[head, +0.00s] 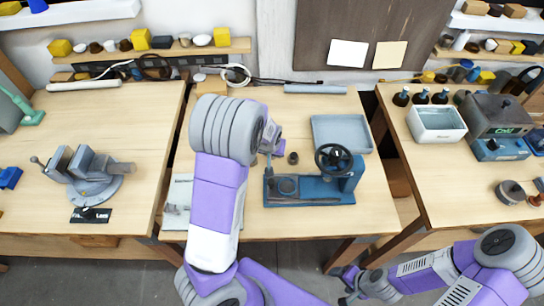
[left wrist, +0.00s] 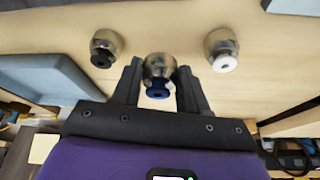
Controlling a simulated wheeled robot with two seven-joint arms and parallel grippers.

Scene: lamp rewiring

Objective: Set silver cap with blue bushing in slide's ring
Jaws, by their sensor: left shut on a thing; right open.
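The silver cap with the blue bushing (left wrist: 158,72) is between the fingers of my left gripper (left wrist: 160,92), which is shut on it. In the left wrist view the blue bushing points towards the camera. In the head view my left gripper (head: 270,147) is mostly hidden by my arm, and the held cap cannot be made out. The blue press (head: 345,183) with a dark handwheel stands on the middle table. A round ring (head: 287,186) sits on its base at the left, right of and nearer than my left gripper. My right gripper (head: 350,284) is open and empty, low in front of the tables.
In the left wrist view, one silver cap with a dark bushing (left wrist: 105,48) and one with a white bushing (left wrist: 222,48) flank the held cap. A grey tray (head: 318,125) lies behind the press. A vise (head: 85,178) stands on the left table, a white bin (head: 437,132) on the right one.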

